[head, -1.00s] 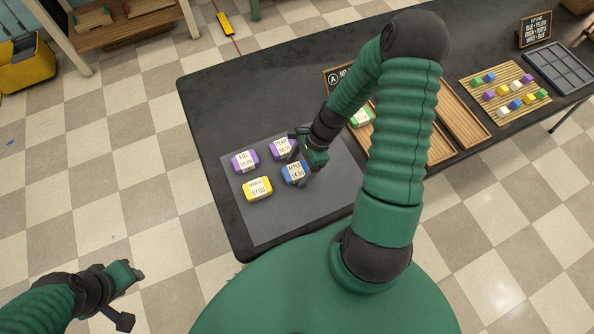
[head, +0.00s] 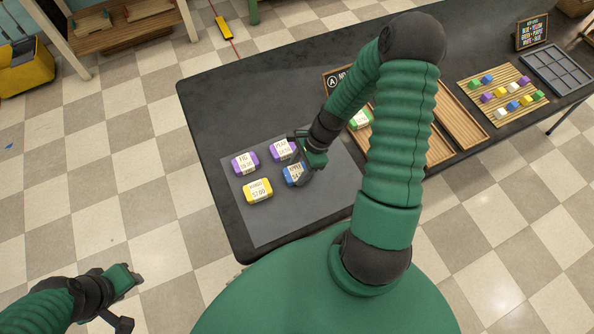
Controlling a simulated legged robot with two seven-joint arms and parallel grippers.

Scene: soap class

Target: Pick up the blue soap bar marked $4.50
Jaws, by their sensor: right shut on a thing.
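The blue soap bar (head: 289,174) with a white label lies on the grey mat (head: 272,228) on the dark table. Its label is partly covered by my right gripper (head: 302,172), which is shut on the bar from its right side. My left gripper (head: 130,296) is at the lower left, over the floor and away from the table; its jaw gap does not show clearly.
A purple bar marked FIG (head: 245,163), another purple bar (head: 282,150) and a yellow bar (head: 258,190) lie close by on the mat. Wooden trays (head: 462,112), a slatted board with colored cubes (head: 470,92) and a grey grid tray (head: 556,70) stand to the right.

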